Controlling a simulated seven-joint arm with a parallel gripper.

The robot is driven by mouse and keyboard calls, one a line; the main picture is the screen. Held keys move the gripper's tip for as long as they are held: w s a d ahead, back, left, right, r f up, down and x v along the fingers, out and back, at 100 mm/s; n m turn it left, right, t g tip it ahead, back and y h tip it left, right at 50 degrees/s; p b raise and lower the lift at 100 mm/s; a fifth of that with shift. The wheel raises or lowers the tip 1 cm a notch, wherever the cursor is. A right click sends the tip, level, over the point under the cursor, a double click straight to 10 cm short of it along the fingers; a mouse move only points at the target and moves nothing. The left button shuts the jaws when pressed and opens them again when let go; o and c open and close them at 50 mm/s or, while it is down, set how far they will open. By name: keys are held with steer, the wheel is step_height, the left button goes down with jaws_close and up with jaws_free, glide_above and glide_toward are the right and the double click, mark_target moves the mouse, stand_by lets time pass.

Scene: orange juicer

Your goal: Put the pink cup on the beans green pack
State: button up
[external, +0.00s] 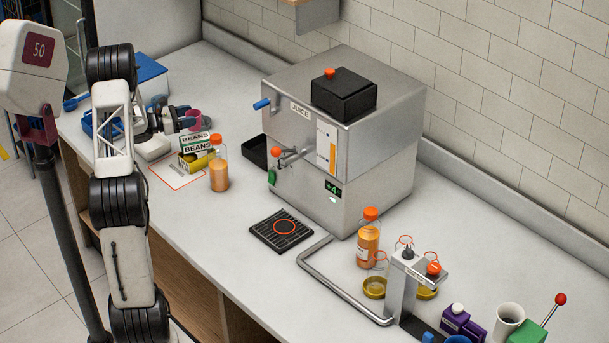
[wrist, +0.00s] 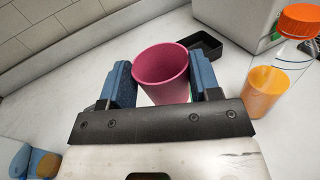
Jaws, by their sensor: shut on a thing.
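The pink cup (wrist: 161,76) is held upright between the two blue fingers of my gripper (wrist: 163,84) in the wrist view, its open rim facing the camera. In the external view the pink cup (external: 195,115) shows partly behind my gripper (external: 187,122). The beans pack (external: 195,139), white and green with "BEANS" lettering, is just below the cup in the picture. The cup looks above the pack, but I cannot tell whether they touch. In the wrist view the pack is mostly hidden behind the cup and gripper.
A yellow can (external: 197,161) lies by the pack, and an orange-capped juice bottle (external: 219,168) stands close to its right. A black tray (external: 254,151) and the steel juicer (external: 340,140) are farther right. Blue items (external: 98,124) lie at the left.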

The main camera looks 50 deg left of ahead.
steer(key=shift+f, duration=1.75)
steer(key=shift+f, duration=0.1)
steer(key=o, duration=0.9)
steer(key=v, duration=1.2)
steer(key=shift+d, duration=0.1)
